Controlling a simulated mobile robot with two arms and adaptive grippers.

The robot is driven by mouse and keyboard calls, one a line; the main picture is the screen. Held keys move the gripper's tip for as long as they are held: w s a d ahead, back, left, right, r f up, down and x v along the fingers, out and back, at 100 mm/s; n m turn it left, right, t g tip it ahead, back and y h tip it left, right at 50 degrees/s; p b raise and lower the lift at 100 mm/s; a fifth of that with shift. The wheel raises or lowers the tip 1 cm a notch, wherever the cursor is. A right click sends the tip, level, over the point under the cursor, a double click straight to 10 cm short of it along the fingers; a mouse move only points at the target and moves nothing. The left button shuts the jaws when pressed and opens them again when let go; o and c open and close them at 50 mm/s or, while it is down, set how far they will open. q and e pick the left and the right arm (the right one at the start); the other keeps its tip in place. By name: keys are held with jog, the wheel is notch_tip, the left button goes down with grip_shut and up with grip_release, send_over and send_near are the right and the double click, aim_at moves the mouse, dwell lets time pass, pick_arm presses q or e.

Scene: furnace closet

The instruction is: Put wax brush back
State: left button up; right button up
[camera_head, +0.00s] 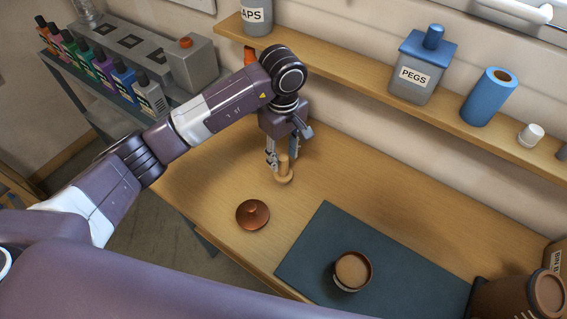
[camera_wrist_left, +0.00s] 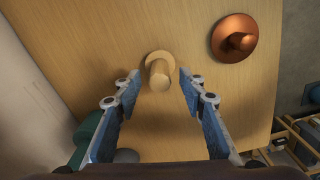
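A pale wooden piece (camera_head: 284,176) with a round base and an upright handle, which looks like the wax brush, stands on the wooden bench. It also shows in the left wrist view (camera_wrist_left: 158,72). My left gripper (camera_head: 283,160) points down over it. The fingers are apart, one on each side of the handle, with visible gaps in the wrist view. A round pot (camera_head: 338,283) with a tan top or filling sits on the dark mat (camera_head: 315,245). A copper lid with a knob (camera_head: 252,214) lies on the bench left of the mat. My right gripper is not in view.
A wall shelf (camera_head: 345,67) holds a PEGS jar (camera_head: 412,75), a blue roll (camera_head: 489,97) and a small white item (camera_head: 531,134). Several colored bottles (camera_head: 103,66) stand at the left. A brown container (camera_head: 510,300) is at lower right. Bench right of the gripper is clear.

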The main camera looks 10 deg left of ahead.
pick_arm(q)
notch_tip(320, 180, up, 8)
jog(key=shift+f+b, duration=0.1)
jog(key=shift+b, duration=1.1)
jog(key=shift+r, duration=0.45)
jog(key=shift+s+f, duration=0.1)
